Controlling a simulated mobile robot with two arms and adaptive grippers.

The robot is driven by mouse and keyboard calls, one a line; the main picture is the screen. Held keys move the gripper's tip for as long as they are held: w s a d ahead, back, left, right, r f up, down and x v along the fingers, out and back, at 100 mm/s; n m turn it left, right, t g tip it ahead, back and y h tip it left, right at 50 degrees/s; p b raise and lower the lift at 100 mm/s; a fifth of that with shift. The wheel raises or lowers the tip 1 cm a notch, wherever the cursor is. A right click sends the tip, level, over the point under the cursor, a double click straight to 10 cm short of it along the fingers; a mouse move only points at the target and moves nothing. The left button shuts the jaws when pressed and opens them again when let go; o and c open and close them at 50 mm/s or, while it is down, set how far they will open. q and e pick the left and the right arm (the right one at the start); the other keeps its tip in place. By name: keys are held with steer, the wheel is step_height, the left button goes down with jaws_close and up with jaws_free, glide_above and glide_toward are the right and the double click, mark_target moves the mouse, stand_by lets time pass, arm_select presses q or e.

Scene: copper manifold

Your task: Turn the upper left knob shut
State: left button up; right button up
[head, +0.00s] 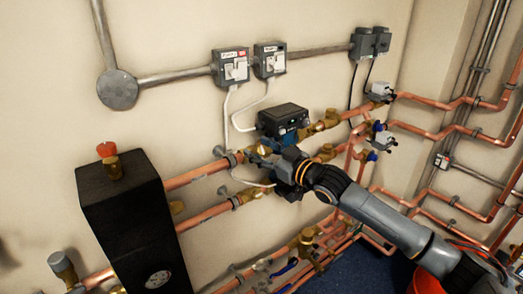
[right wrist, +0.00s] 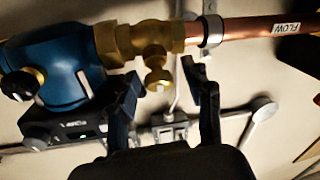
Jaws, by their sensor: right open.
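A brass valve with a small round brass knob (right wrist: 157,78) sits on the upper copper pipe beside the blue pump (right wrist: 60,65) in the right wrist view. My right gripper (right wrist: 166,80) is open, with one dark finger on each side of the knob; the knob shows nearer the left finger. I cannot tell whether either finger touches it. In the head view my right gripper (head: 270,166) is at the upper pipe, just below the pump's black control box (head: 283,118), and it hides most of the valve. My left gripper is out of view.
A black box with a red-capped valve (head: 112,215) stands at the left. Copper pipes (head: 195,174) run along the wall on both sides of the gripper. A pipe clamp (right wrist: 210,32) sits close to the right finger. Grey switch boxes (head: 231,67) hang above with white cables.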

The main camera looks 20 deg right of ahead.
steer(key=v, duration=1.2)
